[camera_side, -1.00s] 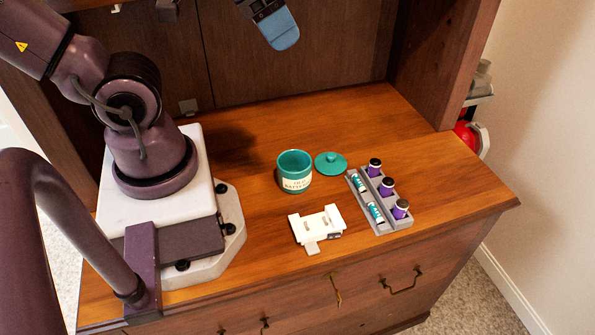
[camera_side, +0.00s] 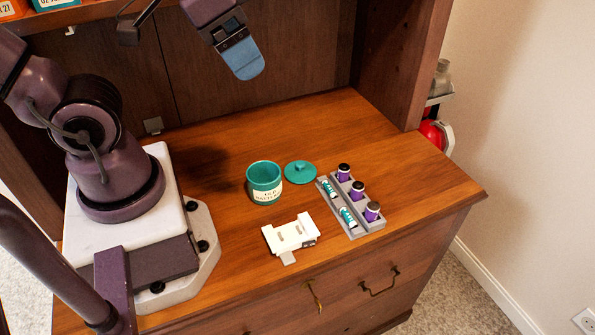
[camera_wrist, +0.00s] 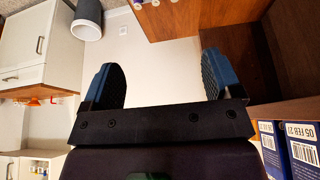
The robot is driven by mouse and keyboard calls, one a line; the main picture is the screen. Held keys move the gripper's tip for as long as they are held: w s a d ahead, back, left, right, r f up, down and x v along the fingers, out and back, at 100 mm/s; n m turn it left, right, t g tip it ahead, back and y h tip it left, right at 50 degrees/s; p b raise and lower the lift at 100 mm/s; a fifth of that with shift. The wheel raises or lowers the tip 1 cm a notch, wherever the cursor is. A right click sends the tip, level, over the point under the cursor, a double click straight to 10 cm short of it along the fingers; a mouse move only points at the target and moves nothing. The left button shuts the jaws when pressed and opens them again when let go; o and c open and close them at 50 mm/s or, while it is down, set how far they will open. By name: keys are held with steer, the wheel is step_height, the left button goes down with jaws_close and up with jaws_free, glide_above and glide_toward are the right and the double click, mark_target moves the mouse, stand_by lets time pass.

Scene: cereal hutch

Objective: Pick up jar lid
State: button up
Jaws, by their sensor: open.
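The teal jar lid (camera_side: 300,173) lies on the wooden counter with its round knob up. The open teal jar (camera_side: 264,184) with a cream label stands just left of it. My gripper (camera_side: 247,72) is in the air above and behind the lid and jar, well apart from them. In the wrist view my gripper (camera_wrist: 162,80) shows two blue fingers spread wide with nothing between them. The lid and jar do not show in the wrist view.
A grey tray (camera_side: 349,206) with purple bottles and small teal-white cells stands right of the lid. A white holder (camera_side: 290,235) lies in front of the jar. The hutch's side wall (camera_side: 388,70) rises at the right. The counter behind the lid is clear.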

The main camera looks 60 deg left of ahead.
steer(key=w+f+g, duration=0.3)
steer(key=f, duration=0.4)
steer(key=n+y, duration=0.3)
steer(key=n, duration=1.1)
glide_toward(300, 163)
steer(key=shift+g, duration=0.3)
steer(key=x, duration=1)
steer(key=shift+w+f, duration=0.2)
steer(key=shift+w, duration=0.15)
steer(key=shift+c, duration=0.2)
steer(key=c, duration=0.5)
